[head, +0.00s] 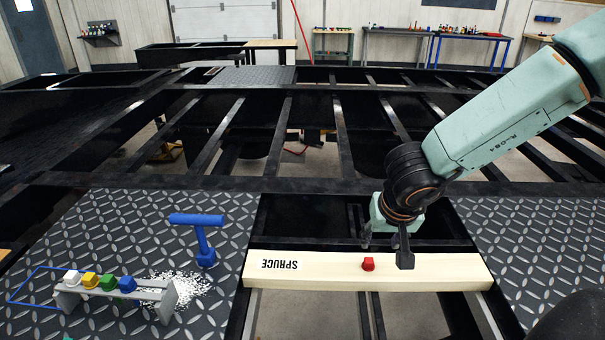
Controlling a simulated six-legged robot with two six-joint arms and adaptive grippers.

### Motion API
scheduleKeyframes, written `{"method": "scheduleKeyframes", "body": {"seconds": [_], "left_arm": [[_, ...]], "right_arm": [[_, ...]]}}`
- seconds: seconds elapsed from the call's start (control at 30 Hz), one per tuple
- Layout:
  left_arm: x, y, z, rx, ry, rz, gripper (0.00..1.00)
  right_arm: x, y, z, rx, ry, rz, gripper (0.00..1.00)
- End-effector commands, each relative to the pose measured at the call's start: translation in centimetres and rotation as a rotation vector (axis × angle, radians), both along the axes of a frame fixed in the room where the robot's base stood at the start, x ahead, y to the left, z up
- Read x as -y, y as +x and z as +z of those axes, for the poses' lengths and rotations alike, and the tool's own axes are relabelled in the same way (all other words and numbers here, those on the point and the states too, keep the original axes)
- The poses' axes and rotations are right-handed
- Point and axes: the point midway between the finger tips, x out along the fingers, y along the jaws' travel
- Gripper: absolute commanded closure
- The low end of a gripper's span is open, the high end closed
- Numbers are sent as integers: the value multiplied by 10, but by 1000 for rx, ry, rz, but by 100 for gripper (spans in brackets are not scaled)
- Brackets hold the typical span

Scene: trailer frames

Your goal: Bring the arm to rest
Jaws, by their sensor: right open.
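My right arm (510,125) comes in from the upper right and reaches down over the trailer frame. My right gripper (386,246) is open, with its fingers pointing down at the wooden plank labelled SPRUCE (330,271). One dark finger is over the plank, just right of a small red piece (368,264); the other finger is near the plank's far edge. I cannot tell whether the fingers touch the plank. The red piece sits on the plank and nothing visible holds it. My left gripper is not in view.
On the left tread plate (100,240) stand a blue T-shaped tool (203,240) and a grey rack (165,306) with several coloured pieces, beside white granules (190,287). Black frame beams (220,183) with open gaps lie ahead. The right tread plate (535,240) is largely clear.

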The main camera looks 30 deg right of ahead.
Motion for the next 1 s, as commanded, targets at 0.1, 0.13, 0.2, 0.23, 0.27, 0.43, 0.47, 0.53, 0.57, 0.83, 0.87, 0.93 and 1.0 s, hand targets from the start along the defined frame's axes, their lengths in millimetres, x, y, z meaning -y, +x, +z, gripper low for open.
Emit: {"method": "scheduleKeyframes", "body": {"seconds": [0.1,0.13,0.2,0.23,0.27,0.43,0.47,0.53,0.57,0.83,0.87,0.93,1.0], "left_arm": [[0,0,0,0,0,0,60],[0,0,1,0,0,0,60],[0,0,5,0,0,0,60],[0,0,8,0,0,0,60],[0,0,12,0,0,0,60],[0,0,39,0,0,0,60],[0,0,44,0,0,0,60],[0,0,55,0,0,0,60],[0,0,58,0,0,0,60],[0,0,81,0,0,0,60],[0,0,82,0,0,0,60],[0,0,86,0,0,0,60],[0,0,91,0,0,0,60]], "right_arm": [[0,0,0,0,0,0,53],[0,0,1,0,0,0,53],[0,0,5,0,0,0,53],[0,0,8,0,0,0,53],[0,0,12,0,0,0,53],[0,0,39,0,0,0,53],[0,0,44,0,0,0,53],[0,0,55,0,0,0,53],[0,0,58,0,0,0,53],[0,0,80,0,0,0,53],[0,0,82,0,0,0,53],[0,0,86,0,0,0,53],[0,0,91,0,0,0,53]]}}
